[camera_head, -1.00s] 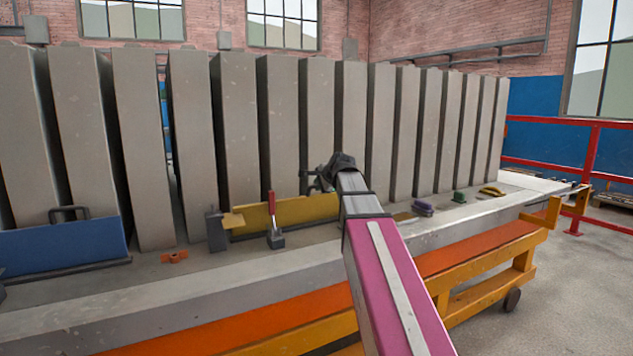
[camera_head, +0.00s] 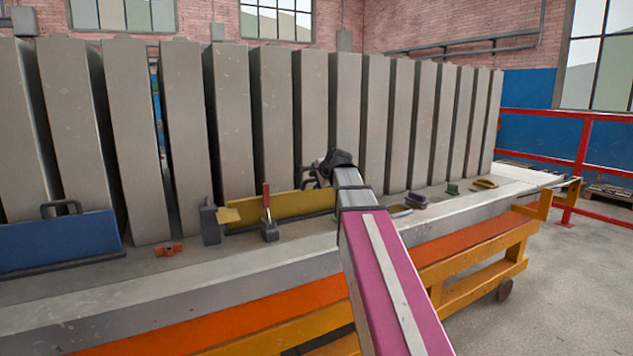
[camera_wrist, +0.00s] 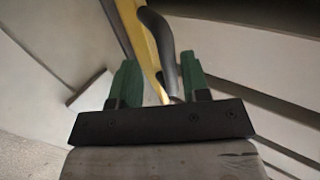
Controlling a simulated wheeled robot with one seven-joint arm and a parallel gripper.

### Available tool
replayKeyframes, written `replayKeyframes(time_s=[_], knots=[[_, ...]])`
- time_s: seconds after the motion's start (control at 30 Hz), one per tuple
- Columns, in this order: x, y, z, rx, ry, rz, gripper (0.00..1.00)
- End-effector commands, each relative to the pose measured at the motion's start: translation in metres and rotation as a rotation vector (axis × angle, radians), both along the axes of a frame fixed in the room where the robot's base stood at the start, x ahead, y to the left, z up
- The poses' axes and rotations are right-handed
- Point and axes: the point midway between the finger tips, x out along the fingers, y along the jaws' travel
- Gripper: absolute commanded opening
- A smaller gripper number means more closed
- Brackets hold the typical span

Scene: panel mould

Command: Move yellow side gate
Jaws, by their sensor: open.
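The yellow side gate (camera_head: 290,206) is a long low panel standing on edge on the concrete table, in front of the grey upright slabs. My gripper (camera_head: 314,178) is at the gate's right end in the head view, where my arm hides part of it. In the wrist view my gripper's green fingers (camera_wrist: 160,84) are open. The gate's yellow edge (camera_wrist: 142,42) and a dark curved handle (camera_wrist: 160,45) reach down into the gap between the fingers. I cannot tell whether they touch.
A red-handled clamp (camera_head: 268,222) and a dark grey block (camera_head: 210,222) stand at the gate's front and left. A blue gate (camera_head: 58,242) is further left, with an orange piece (camera_head: 168,249) between. Purple (camera_head: 416,201) and green (camera_head: 452,189) pieces lie to the right.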

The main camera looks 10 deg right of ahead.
Motion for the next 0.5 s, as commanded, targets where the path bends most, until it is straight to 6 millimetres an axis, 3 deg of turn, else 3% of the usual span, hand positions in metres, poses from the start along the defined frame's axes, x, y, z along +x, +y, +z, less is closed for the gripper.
replayKeyframes(time_s=[0.17,0.5], knots=[[-0.008,-0.002,0.007,0.001,-0.003,0.0,0.42],[-0.056,-0.018,0.04,0.0,-0.002,-0.001,0.42]])
